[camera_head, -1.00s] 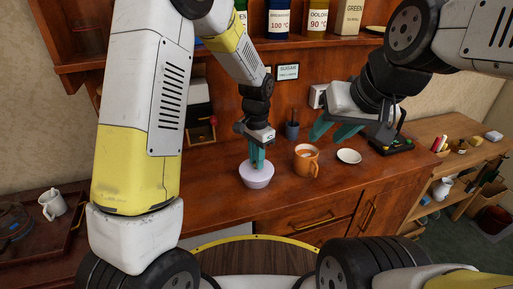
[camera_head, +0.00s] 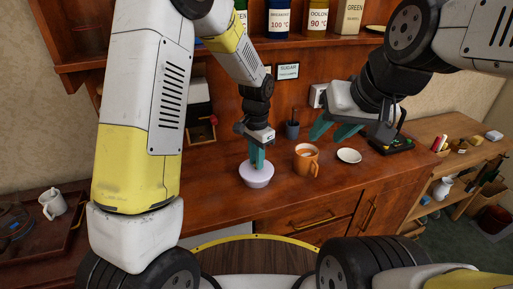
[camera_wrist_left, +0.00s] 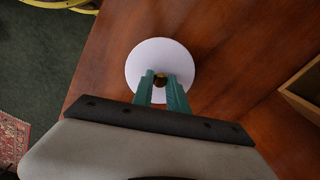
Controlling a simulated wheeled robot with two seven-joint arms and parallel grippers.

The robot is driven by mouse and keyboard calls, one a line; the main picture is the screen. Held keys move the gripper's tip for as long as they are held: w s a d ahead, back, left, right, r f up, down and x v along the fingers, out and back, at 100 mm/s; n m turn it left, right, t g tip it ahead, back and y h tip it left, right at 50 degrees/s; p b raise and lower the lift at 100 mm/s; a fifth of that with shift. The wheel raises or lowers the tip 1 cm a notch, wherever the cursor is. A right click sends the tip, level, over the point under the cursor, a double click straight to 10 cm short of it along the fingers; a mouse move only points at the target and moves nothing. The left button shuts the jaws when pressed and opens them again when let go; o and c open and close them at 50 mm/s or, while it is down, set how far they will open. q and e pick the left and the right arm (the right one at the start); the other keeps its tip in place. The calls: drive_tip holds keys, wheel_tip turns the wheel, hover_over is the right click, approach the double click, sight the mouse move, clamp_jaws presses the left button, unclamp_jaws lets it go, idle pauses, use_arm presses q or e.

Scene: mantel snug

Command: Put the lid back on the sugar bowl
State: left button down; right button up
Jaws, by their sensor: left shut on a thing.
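The pale lilac-white sugar bowl (camera_head: 257,180) stands on the wooden counter in the head view. My left gripper (camera_head: 257,160) points down directly over it. In the left wrist view, its teal fingers (camera_wrist_left: 160,80) are shut on the small brass knob of the round white lid (camera_wrist_left: 160,55). The lid covers the bowl from above in that view. In the head view the lid is level at the bowl's top; whether it is fully seated I cannot tell. My right gripper (camera_head: 335,132) hangs above the counter to the right, fingers apart and empty.
The counter left of the bowl is clear.

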idle(0.3)
use_arm(q)
drive_tip(key=c, duration=0.7)
unclamp_jaws()
drive_tip(key=shift+c, duration=0.2)
drive_tip(key=shift+r, duration=0.1)
drive_tip(key=shift+r, duration=3.4)
clamp_jaws()
